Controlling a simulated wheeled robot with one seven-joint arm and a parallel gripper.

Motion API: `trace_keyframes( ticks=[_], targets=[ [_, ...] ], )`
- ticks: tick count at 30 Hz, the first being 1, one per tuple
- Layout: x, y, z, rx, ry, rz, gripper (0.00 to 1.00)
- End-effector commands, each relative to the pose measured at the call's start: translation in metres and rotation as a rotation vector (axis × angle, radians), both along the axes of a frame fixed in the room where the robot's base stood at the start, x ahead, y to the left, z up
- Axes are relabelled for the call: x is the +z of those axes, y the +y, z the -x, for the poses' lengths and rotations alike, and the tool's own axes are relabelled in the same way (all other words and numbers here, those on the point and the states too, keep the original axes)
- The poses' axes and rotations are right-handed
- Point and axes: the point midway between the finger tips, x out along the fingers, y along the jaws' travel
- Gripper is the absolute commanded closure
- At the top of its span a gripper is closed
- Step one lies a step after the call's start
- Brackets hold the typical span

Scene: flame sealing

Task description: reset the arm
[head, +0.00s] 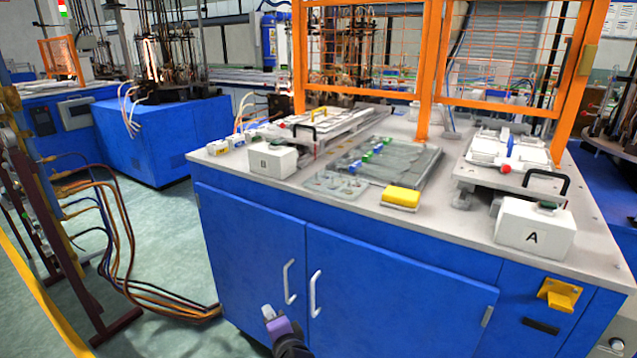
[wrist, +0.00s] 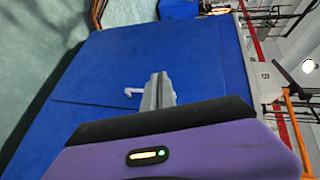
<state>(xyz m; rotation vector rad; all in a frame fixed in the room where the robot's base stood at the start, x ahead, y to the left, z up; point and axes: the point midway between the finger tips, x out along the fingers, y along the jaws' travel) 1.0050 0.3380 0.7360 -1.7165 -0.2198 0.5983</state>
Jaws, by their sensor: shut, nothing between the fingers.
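My gripper (head: 268,313) shows at the bottom of the head view, low in front of the blue cabinet (head: 245,240) and near its door handles (head: 290,281). The purple body and grey fingers are in view, and the fingers are shut with nothing held. In the wrist view the gripper fingers (wrist: 158,90) point at the blue cabinet front (wrist: 150,55). A pale door handle (wrist: 132,91) shows just beside the fingertips there. I cannot tell the exact gap between fingers and cabinet.
The grey worktop (head: 300,190) carries white box B (head: 272,161), white box A (head: 535,232), a yellow block (head: 401,196) and a clear tray (head: 385,165). An orange mesh frame (head: 425,70) stands behind. Hoses (head: 125,270) hang at left. Green floor (head: 160,225) is open left of the cabinet.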

Motion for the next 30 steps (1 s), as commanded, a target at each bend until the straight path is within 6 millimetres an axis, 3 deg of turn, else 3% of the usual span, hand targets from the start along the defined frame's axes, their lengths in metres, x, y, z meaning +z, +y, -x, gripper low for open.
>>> trace_keyframes(
  ticks=[1,4,8,14,21,30],
  targets=[
    [0.019,-0.002,-0.006,-0.003,-0.054,0.022,1.00],
    [0.048,-0.013,-0.008,-0.008,-0.177,0.109,1.00],
    [0.060,-0.047,0.006,-0.027,-0.306,0.249,1.00],
    [0.063,-0.109,0.045,-0.060,-0.453,0.462,1.00],
    [0.064,-0.191,0.128,-0.089,-0.594,0.748,1.00],
    [0.082,-0.262,0.251,-0.092,-0.679,1.035,1.00]
  ],
)
